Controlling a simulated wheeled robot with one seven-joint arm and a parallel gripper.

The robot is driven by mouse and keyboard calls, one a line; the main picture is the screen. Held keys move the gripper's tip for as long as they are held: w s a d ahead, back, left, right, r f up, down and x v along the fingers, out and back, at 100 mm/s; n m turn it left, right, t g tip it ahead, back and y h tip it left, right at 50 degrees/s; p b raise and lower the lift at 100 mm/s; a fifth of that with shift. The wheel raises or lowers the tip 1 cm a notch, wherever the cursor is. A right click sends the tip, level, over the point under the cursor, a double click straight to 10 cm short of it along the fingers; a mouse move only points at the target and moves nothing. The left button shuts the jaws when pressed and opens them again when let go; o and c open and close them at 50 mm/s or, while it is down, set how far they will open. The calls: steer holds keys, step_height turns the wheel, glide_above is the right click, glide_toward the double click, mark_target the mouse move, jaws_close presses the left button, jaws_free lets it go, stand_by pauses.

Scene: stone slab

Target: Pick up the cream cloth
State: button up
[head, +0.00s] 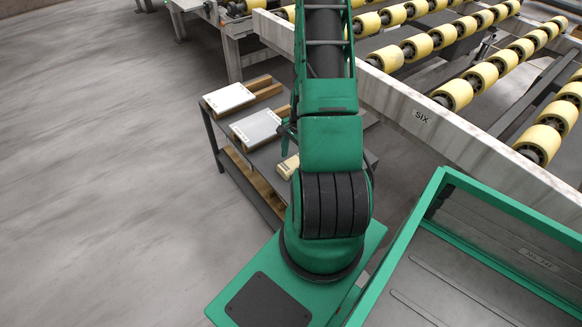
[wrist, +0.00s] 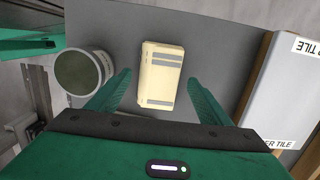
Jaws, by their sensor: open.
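The cream cloth (wrist: 160,72) is a rounded, block-like rectangle with two grey bands. It lies on the grey table top, and in the head view it (head: 287,167) shows partly behind my arm. My gripper (wrist: 160,78) is open, with one green finger on each side of the cloth in the wrist view. The fingertips appear apart from it. The height between fingers and cloth is hard to tell. In the head view my arm hides most of the gripper.
A round grey tub (wrist: 84,72) stands left of the cloth, near the left finger. A white tile box (wrist: 284,92) on wood lies to the right. In the head view, white boxes (head: 229,98) share the table, beside a roller conveyor (head: 420,115).

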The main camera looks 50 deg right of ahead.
steer(key=shift+a+f, duration=0.1)
steer(key=shift+f, duration=0.5)
steer(key=shift+c, duration=0.6)
steer(key=c, duration=1.1)
steer(key=shift+r, duration=0.1)
steer(key=shift+r, duration=0.35)
step_height(320, 180, up, 3)
steer(key=shift+r, duration=0.2)
steer(key=s+a+r, duration=0.3)
steer(key=a+r, duration=0.3)
steer(key=a, duration=0.5)
steer(key=shift+a+r, duration=0.15)
steer(key=shift+r, duration=0.25)
